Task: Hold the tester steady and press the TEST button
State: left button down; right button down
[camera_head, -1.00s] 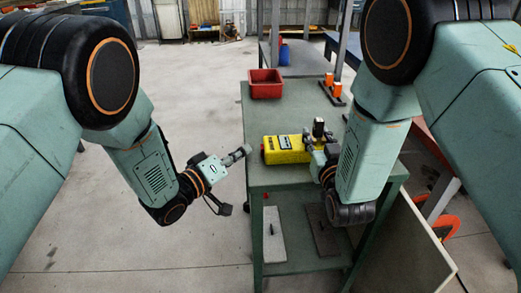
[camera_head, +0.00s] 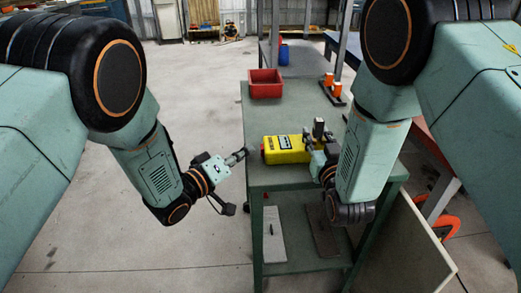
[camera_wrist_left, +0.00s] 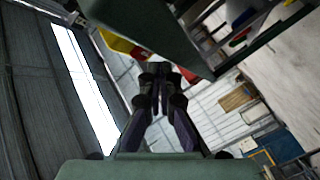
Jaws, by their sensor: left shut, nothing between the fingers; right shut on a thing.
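The yellow tester (camera_head: 285,150) lies on the green table, with a dark display on top and a red part at its left end. My right gripper (camera_head: 316,146) is shut on the tester at its right end; the exact contact is partly hidden. My left gripper (camera_head: 243,154) is shut and empty, just off the table's left edge and a little left of the tester. In the left wrist view its closed fingers (camera_wrist_left: 155,78) point toward a yellow patch of the tester (camera_wrist_left: 117,42), partly hidden by a dark green surface. I cannot make out the TEST button.
The green table (camera_head: 262,110) has a red bin (camera_head: 265,84) at its back left. Orange-topped parts (camera_head: 332,87) stand at the back right. The lower shelf holds a light plate (camera_head: 274,235) and a dark one (camera_head: 322,231). Floor left of the table is clear.

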pick_arm(q)
jog(key=shift+d, duration=0.15)
dwell(0.5)
jog(key=shift+d, duration=0.3)
jog(key=shift+d, duration=0.5)
dwell(1.0)
jog(key=shift+a, duration=0.95)
jog(key=a, duration=0.5)
dwell(1.6)
